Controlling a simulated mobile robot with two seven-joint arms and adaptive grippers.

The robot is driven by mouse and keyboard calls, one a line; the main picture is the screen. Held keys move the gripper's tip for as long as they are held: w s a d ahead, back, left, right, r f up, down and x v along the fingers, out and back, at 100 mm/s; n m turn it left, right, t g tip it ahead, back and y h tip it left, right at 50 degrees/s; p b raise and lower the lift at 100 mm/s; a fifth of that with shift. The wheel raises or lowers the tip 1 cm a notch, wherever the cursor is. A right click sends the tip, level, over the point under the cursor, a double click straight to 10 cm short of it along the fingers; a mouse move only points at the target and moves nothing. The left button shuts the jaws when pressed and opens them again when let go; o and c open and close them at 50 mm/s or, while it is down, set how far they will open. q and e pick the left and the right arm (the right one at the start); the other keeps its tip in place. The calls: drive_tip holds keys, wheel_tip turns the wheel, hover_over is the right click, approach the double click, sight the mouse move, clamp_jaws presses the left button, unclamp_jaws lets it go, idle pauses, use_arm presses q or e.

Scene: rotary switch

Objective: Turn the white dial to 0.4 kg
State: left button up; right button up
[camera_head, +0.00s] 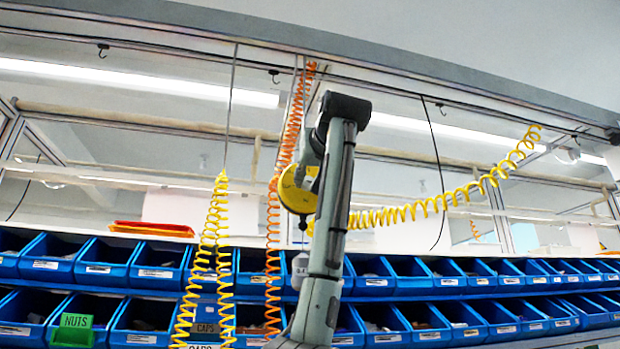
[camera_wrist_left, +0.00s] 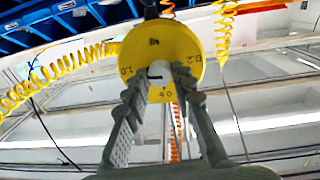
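The yellow balancer disc (camera_head: 291,194) hangs in the middle of the head view, partly hidden behind my left arm. In the left wrist view the yellow disc (camera_wrist_left: 163,40) faces the camera, with dark marks near its rim that look like 1.0 at left and 0.2 at right. The white dial (camera_wrist_left: 159,73) is at its centre. My left gripper (camera_wrist_left: 160,75) has its fingers apart, one on each side of the dial. I cannot tell whether they touch it. In the head view the gripper (camera_head: 308,168) is at the disc's upper right. The dial's setting cannot be read.
Rows of blue bins (camera_head: 85,272) run along the back. An orange tray (camera_head: 150,228) sits on them at left, and a green NUTS label (camera_head: 73,328) is at lower left. Yellow (camera_head: 215,250) and orange coiled hoses (camera_head: 273,230) hang close to the disc.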

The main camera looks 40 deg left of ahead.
use_arm(q)
clamp_jaws()
